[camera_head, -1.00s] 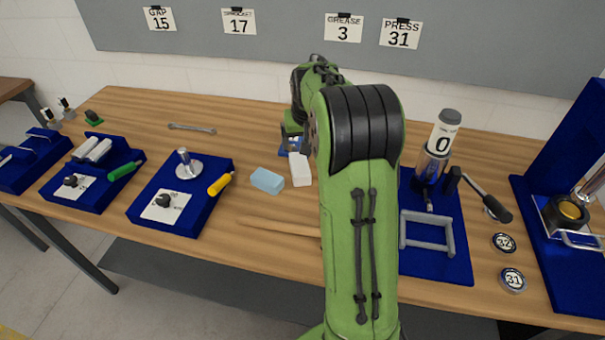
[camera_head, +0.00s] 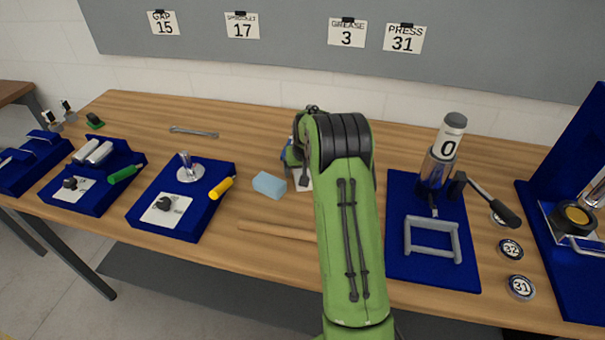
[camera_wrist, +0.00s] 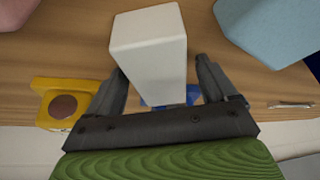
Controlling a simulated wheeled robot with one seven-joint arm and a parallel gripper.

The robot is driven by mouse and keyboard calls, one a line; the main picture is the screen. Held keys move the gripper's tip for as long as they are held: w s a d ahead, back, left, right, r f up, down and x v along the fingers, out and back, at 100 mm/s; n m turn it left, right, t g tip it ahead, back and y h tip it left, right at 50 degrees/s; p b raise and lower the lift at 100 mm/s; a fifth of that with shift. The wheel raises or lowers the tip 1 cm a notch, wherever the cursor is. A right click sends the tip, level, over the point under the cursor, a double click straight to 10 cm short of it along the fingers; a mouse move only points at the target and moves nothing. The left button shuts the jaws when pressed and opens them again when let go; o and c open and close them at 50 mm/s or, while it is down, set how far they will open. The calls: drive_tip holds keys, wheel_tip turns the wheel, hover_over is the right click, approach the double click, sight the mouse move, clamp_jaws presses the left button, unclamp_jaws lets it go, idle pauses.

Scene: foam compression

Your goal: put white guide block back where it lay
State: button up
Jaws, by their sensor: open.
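The white guide block (camera_wrist: 150,45) lies on the wooden table. In the wrist view it sits between the two fingers of my gripper (camera_wrist: 161,72), which are open, with a gap visible on its right side; whether the left finger touches it I cannot tell. In the head view only a small part of the white block (camera_head: 300,184) shows, beside the light-blue foam block (camera_head: 269,185); my arm covers the rest. The foam block also shows at the upper right of the wrist view (camera_wrist: 265,25).
A yellow piece with a brown disc (camera_wrist: 62,105) is beside my left finger in the wrist view. A blue tray with a yellow-handled tool (camera_head: 190,215) stands left. The press on its blue mat (camera_head: 430,275) stands right.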

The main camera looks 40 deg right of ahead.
drive_tip(key=shift+f, duration=0.25)
idle(0.4)
drive_tip(key=shift+r, duration=0.1)
drive_tip(key=c, duration=1.3)
